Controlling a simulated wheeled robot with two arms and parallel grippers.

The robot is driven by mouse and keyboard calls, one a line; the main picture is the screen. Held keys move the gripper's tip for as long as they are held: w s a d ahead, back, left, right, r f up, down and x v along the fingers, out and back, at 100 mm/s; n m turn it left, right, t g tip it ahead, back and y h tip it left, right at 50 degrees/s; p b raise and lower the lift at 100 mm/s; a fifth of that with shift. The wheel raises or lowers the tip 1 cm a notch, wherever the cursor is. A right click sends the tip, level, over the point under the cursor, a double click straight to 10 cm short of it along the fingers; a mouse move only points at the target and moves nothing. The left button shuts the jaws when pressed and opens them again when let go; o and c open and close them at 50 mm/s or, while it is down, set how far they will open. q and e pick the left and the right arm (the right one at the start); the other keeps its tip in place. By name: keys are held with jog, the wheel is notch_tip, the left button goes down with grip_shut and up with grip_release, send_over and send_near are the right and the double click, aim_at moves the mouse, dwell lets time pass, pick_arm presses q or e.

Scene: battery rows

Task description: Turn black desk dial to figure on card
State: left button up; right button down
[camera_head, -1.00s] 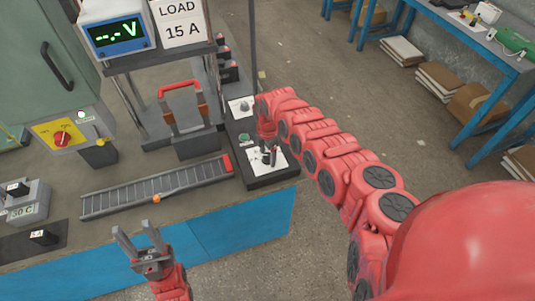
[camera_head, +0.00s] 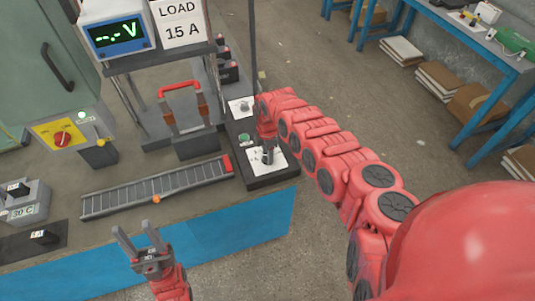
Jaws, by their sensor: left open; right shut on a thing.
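The white card (camera_head: 181,22) reads "LOAD 15 A" and stands beside a meter (camera_head: 118,36) showing "-.- V". A black desk panel (camera_head: 269,179) at the table's right end carries a white scale plate (camera_head: 256,169). My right gripper (camera_head: 268,157) points down over this plate and is shut on the black dial there. The fingers mostly hide the dial, and its pointer and scale figures cannot be read. My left gripper (camera_head: 139,240) is open and empty, in front of the table's blue front edge.
A second small knob (camera_head: 241,105) and a green button (camera_head: 244,138) sit on the same panel. A roller track (camera_head: 158,188) lies left of it. A red-handled holder (camera_head: 185,110) stands behind the track. A green cabinet with a red switch (camera_head: 62,138) is at left.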

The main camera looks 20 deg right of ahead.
jog(key=m, duration=0.3)
jog(key=shift+s, duration=0.1)
jog(key=m+p, duration=0.1)
jog(key=m, duration=0.4)
jog(key=shift+a, duration=0.1)
jog(key=m, duration=0.3)
jog(key=shift+m, duration=0.3)
jog(key=m, duration=0.3)
jog(key=shift+m, duration=1.2)
jog(key=m+b, duration=0.1)
jog(key=m, duration=0.1)
jog(key=shift+f+m, duration=0.1)
jog(key=shift+m, duration=0.3)
jog(key=m+b, duration=0.2)
jog(key=m, duration=0.1)
jog(key=shift+m+b, duration=0.45)
jog(key=shift+m, duration=0.85)
